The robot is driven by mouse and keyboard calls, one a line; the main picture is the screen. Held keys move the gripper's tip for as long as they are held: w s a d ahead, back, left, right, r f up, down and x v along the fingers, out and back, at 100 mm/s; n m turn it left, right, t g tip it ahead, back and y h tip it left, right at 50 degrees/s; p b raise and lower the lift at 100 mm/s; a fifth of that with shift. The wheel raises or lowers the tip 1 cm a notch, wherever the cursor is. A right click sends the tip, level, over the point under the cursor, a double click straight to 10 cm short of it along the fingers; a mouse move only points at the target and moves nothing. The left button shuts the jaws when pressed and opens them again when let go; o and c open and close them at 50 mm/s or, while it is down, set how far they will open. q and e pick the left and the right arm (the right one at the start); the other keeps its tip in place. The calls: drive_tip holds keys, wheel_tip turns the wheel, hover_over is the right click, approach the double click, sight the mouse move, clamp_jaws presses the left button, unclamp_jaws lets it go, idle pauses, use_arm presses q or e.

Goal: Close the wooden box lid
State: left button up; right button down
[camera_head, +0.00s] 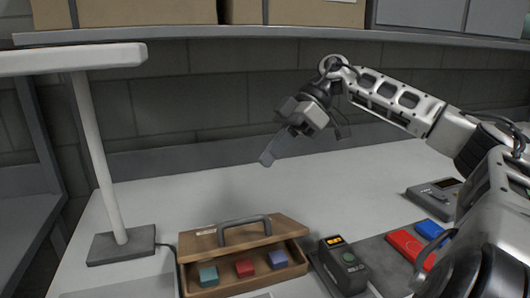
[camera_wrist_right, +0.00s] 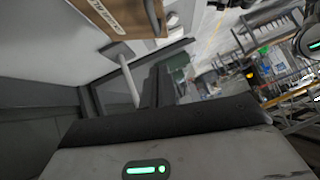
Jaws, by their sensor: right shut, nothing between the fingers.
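The wooden box (camera_head: 183,282) stands on the table at the lower middle of the head view. Its lid (camera_head: 207,239), with a dark grey handle (camera_head: 245,225), is raised and tilted at the back. The open front shows a teal cube (camera_head: 208,275), a red cube (camera_head: 245,267) and a blue cube (camera_head: 278,259) inside. Part of the box shows at the top of the right wrist view (camera_wrist_right: 118,14). My right gripper (camera_head: 267,159) is shut and empty, in the air above and behind the box. My left gripper is not in view.
A white lamp (camera_head: 97,150) on a grey base stands left of the box. A shelf (camera_head: 300,36) with cardboard boxes runs above.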

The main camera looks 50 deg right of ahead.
drive_tip(key=p, duration=0.1)
hover_over(251, 235)
wheel_tip(251, 235, down, 4)
wheel_tip(251, 235, down, 2)
drive_tip(key=shift+w+d+f+b, duration=0.15)
drive_tip(key=shift+f+b, duration=0.1)
drive_tip(key=shift+b, duration=0.3)
drive_tip(key=shift+f, duration=0.95)
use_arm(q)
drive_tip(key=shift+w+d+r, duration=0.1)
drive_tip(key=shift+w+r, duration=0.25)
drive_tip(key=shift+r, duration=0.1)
